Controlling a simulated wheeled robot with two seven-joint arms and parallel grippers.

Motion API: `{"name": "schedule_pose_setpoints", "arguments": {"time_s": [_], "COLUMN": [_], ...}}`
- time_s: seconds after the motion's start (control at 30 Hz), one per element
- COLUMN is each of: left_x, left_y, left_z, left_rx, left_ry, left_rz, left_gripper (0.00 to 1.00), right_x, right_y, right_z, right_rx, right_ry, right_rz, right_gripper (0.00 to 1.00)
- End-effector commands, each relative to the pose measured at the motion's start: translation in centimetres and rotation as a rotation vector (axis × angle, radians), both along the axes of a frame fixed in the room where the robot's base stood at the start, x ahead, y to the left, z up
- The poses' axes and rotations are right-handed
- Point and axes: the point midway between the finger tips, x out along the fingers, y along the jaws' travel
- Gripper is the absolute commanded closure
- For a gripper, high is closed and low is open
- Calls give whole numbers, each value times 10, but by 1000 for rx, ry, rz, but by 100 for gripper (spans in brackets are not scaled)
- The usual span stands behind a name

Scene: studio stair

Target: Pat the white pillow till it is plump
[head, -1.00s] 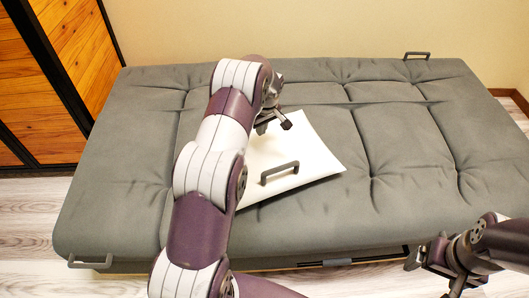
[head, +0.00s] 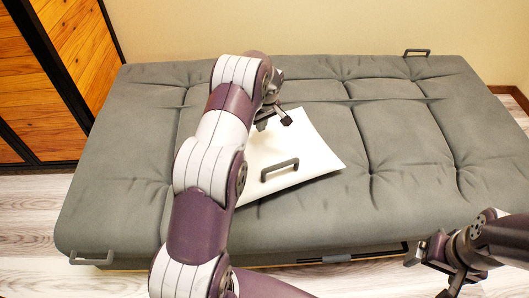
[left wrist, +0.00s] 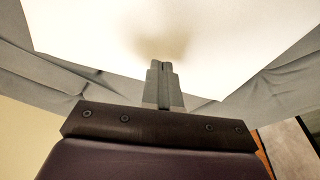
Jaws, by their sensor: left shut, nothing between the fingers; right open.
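The white pillow (head: 311,154) lies on the grey sofa bed, a grey handle (head: 280,169) on its near part. It looks fairly flat, with pointed corners; my left arm hides its left side. My left gripper (head: 287,119) is over the pillow's far part. In the left wrist view the shut, empty fingers (left wrist: 159,66) point at the white pillow (left wrist: 230,45), with a soft shadow at their tips. I cannot tell whether they touch it. My right gripper (head: 428,277) is open and empty at the lower right, in front of the bed's near edge.
The grey tufted sofa bed (head: 410,135) fills the middle, with handles at its near left corner (head: 91,259) and far right corner (head: 417,52). A wood-panelled door (head: 40,120) stands at the left, a plain wall behind. The bed's right part is clear.

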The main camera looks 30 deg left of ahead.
Motion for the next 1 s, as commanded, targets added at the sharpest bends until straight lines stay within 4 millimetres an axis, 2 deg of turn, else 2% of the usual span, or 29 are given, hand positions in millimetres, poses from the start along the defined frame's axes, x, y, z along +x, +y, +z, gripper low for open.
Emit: {"name": "schedule_pose_setpoints", "arguments": {"time_s": [0.57, 0.77, 1.0], "left_x": [0, 0, 0], "left_y": [0, 0, 0], "left_z": [-25, -22, -1], "left_rx": [0, 0, 0], "left_ry": [-1, -1, 0], "left_rz": [0, 0, 0], "left_gripper": [100, 100, 100], "right_x": [0, 0, 0], "right_y": [0, 0, 0], "right_z": [-14, -12, 7], "right_rx": [0, 0, 0], "right_ry": [0, 0, 0], "right_rz": [0, 0, 0], "right_gripper": [11, 11, 11]}}
